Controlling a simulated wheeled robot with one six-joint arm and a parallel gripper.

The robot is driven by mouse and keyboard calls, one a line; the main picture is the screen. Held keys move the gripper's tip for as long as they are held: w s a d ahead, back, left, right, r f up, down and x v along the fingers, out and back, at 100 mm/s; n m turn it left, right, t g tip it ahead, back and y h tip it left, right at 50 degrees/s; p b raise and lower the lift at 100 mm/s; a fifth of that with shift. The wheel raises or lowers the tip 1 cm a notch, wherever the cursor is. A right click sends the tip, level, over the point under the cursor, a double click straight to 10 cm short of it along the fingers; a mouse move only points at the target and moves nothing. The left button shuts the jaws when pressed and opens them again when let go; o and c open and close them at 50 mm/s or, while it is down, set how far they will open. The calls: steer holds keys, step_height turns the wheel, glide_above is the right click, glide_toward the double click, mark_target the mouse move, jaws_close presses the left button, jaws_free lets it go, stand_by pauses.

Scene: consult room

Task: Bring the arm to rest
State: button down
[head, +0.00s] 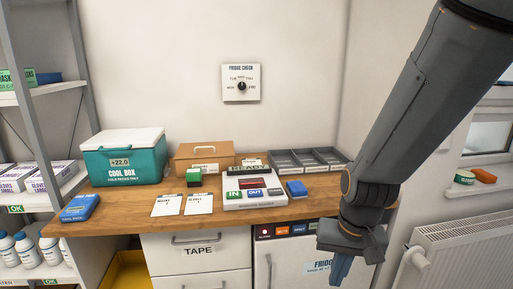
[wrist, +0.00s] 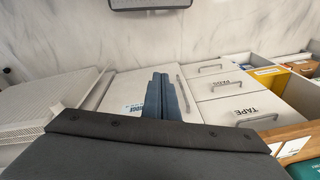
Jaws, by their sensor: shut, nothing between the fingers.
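My arm (head: 425,110) comes down from the upper right in the head view, bent at the wrist. My gripper (head: 341,268) points downward in front of the fridge (head: 285,265), at the right end of the wooden counter. Its fingers are shut together with nothing between them. In the wrist view my gripper (wrist: 163,88) shows as two blue-grey fingers side by side, with the white fridge front (wrist: 125,98) behind them. I cannot tell how far the fingertips are from the fridge.
The counter (head: 130,205) holds a teal cool box (head: 125,160), a brown case (head: 205,156), a white in/out panel (head: 253,198) and grey trays (head: 305,160). Drawers (head: 198,247) are under it. A radiator (head: 460,255) stands close at right. A shelf rack (head: 40,90) is at left.

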steer(key=shift+s+d+r+n, duration=0.2)
steer(key=shift+s+d+n, duration=0.5)
steer(key=shift+s+n, duration=0.35)
steer(key=shift+w, duration=0.15)
stand_by(0.4)
